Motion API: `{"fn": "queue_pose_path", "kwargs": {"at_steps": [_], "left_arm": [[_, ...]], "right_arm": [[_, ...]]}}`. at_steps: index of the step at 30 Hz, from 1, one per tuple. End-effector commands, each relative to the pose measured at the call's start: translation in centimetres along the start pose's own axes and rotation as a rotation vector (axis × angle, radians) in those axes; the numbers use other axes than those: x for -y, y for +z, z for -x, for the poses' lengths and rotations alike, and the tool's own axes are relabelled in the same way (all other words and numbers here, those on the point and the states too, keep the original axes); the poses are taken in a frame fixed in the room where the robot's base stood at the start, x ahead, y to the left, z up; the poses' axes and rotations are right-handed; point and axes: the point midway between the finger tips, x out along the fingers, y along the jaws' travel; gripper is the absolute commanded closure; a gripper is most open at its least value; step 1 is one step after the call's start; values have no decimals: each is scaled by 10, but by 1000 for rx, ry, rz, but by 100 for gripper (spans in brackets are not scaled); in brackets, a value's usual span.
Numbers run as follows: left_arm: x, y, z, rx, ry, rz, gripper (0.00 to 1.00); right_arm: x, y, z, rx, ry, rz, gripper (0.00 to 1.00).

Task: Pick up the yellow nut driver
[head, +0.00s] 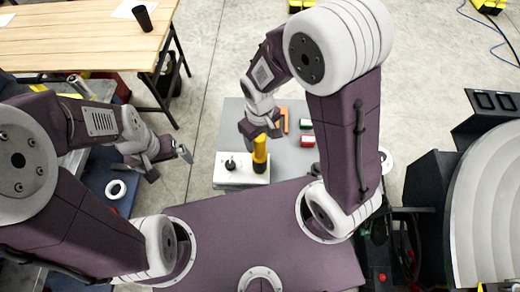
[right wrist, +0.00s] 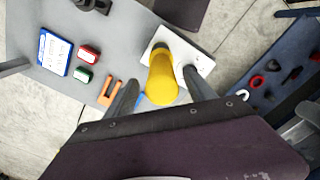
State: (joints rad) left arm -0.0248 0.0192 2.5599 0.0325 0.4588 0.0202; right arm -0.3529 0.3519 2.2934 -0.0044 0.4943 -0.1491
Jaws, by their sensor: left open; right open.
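The yellow nut driver (head: 260,150) stands upright at the white block (head: 222,179) on the grey table, its handle upward. Its yellow handle (right wrist: 162,82) also shows large in the right wrist view, between the two fingers. My right gripper (head: 261,131) is open at the top of the handle, with a finger on either side; I see no clear grip on it. The driver's lower end is hidden by its handle. My left gripper (head: 169,163) is open and empty, well to the left of the block.
A black-topped piece (head: 230,164) stands on the block left of the driver. An orange part (right wrist: 108,92), red and green boxes (right wrist: 88,53) and a blue-edged box (right wrist: 54,52) lie nearby. A white ring (head: 116,189) lies at left. A large grey round structure (head: 490,205) stands at right.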

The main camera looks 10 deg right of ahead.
Motion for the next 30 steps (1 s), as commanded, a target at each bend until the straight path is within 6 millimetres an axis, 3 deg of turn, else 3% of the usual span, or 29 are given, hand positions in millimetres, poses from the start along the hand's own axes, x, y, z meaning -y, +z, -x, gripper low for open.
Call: {"fn": "queue_pose_path", "kwargs": {"at_steps": [7, 15, 16, 21, 23, 30], "left_arm": [[0, -1, 12, 0, 0, 0, 0], [0, -1, 12, 0, 0, 0, 0], [0, -1, 12, 0, 0, 0, 0], [0, -1, 12, 0, 0, 0, 0], [0, -1, 12, 0, 0, 0, 0], [0, -1, 12, 0, 0, 0, 0]], "right_arm": [[0, 3, -39, 6, -1, 0, 37], [0, 2, -46, 1, 0, 0, 37], [0, 2, -46, 1, 0, 0, 40], [0, 2, -46, 1, 0, 0, 87], [0, 2, -46, 1, 0, 0, 100], [0, 1, -45, 0, 0, 0, 100]]}}
